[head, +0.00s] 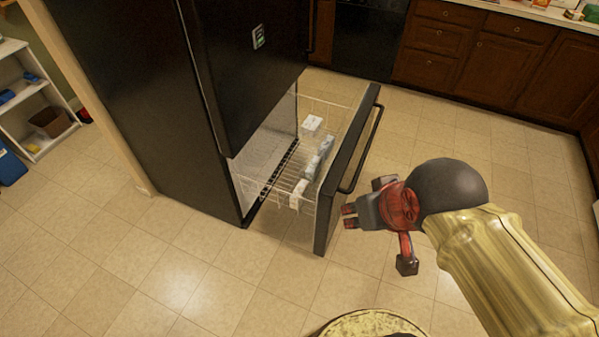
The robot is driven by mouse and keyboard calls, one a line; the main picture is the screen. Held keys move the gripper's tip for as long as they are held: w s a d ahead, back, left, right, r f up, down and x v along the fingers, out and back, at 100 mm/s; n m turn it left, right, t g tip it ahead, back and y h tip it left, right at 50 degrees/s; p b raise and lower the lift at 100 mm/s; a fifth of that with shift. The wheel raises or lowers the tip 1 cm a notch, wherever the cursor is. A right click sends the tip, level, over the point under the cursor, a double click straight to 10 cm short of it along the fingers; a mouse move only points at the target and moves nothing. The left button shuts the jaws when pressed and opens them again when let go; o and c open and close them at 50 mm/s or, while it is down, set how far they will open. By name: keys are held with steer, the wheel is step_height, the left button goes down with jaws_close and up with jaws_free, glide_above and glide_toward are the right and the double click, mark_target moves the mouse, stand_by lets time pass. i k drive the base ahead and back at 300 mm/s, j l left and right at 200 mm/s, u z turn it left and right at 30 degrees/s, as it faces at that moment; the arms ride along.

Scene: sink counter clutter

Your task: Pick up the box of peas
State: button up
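The freezer drawer is pulled out, and its wire basket (331,111) holds several small pale boxes. One white box (312,124) lies toward the back. Bluish-white boxes (318,161) lie in a row near the drawer front, with another white box (298,194) at the near end. Their labels are too small to read, so I cannot tell which is the box of peas. My gripper (383,222) is outside the drawer, to the right of its front panel. Its fingers look spread apart, with nothing visible between them.
The black drawer front (343,177) with its bar handle (363,150) stands between my gripper and the boxes. The black fridge (150,90) rises to the left. Wooden cabinets (480,62) line the back. Open tiled floor lies around the drawer.

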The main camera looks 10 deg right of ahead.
mark_target(313, 167)
steer(key=i+l+u, duration=0.1)
steer(key=u, duration=0.3)
steer(key=i+l+u, duration=0.1)
steer(key=u, duration=0.3)
steer(key=l+u, duration=0.4)
steer(key=i+l+u, duration=0.1)
steer(key=u, duration=0.3)
steer(key=l+u, duration=0.15)
steer(key=l, duration=0.35)
steer(key=l+u, duration=0.15)
steer(key=l, duration=0.4)
steer(key=l+u, duration=0.2)
steer(key=l, duration=0.3)
steer(key=k+l+u, duration=0.15)
steer(key=l, duration=0.35)
steer(key=l+u, duration=0.15)
steer(key=l, duration=0.4)
steer(key=k+l+u, duration=0.15)
steer(key=l, duration=0.3)
steer(key=k+l, duration=0.1)
steer(key=l, duration=0.3)
steer(key=k+l, duration=0.15)
steer(key=l, duration=0.3)
steer(key=k+l, duration=0.1)
steer(key=l, duration=0.3)
steer(key=k+l, duration=0.1)
steer(key=l, duration=0.35)
steer(key=k+l, duration=0.15)
steer(key=l, duration=0.25)
